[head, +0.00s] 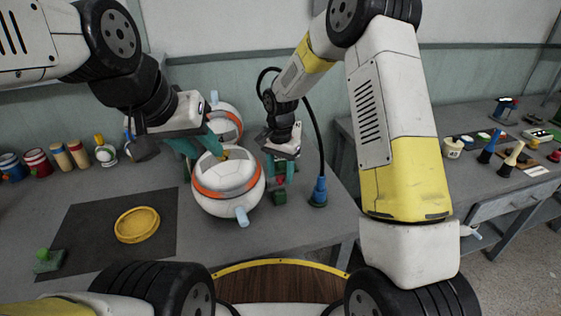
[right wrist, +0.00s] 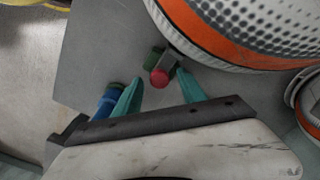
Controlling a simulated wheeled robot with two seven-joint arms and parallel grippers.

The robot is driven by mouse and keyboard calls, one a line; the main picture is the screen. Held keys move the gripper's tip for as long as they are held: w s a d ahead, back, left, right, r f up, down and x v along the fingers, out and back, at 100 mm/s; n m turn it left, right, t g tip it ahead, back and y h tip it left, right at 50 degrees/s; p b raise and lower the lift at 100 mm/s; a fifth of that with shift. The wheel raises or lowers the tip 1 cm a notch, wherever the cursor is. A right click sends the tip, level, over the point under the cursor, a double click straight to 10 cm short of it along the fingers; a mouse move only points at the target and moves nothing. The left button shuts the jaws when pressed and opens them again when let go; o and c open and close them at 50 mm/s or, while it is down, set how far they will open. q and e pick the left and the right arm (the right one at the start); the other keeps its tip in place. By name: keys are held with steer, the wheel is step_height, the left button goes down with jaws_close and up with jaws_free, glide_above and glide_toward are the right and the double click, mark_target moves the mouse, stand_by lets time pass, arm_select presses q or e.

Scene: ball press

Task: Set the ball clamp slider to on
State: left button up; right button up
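A white ball with an orange band (head: 228,205) sits on the grey table, and part of it fills the top of the right wrist view (right wrist: 235,30). A red knob (right wrist: 159,78) sits on a small dark green clamp part (right wrist: 155,60) beside the ball. In the head view the green block (head: 280,198) stands right of the ball. My right gripper (right wrist: 158,84) is open, its teal fingers apart on either side of the red knob. I cannot tell whether they touch it. My left gripper (head: 201,149) has its teal fingers spread at the ball's upper left; their tips are partly hidden.
Another white ball (head: 225,120) stands behind. A blue plug with a black cable (head: 319,190) is right of the clamp. A yellow dish (head: 137,225) lies on a dark mat (head: 95,215), with a green-knobbed part (head: 47,261) at its corner. Several cups line the back left.

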steer(key=shift+r, duration=3.9)
steer(key=shift+r, duration=0.1)
step_height(320, 180, up, 9)
steer(key=n+t, duration=0.1)
glide_above(281, 177)
steer(key=s+d, duration=0.4)
steer(key=d, duration=0.1)
steer(key=s+d+r+n+t+y, duration=0.1)
steer(key=s+d+r, duration=0.3)
steer(key=s, duration=0.6)
steer(key=s+d+r+n+t+y, duration=0.1)
steer(key=s+d+r+n+t, duration=0.3)
steer(key=s, duration=0.7)
steer(key=shift+d+r, duration=0.5)
steer(key=shift+r, duration=0.05)
steer(key=shift+s, duration=0.1)
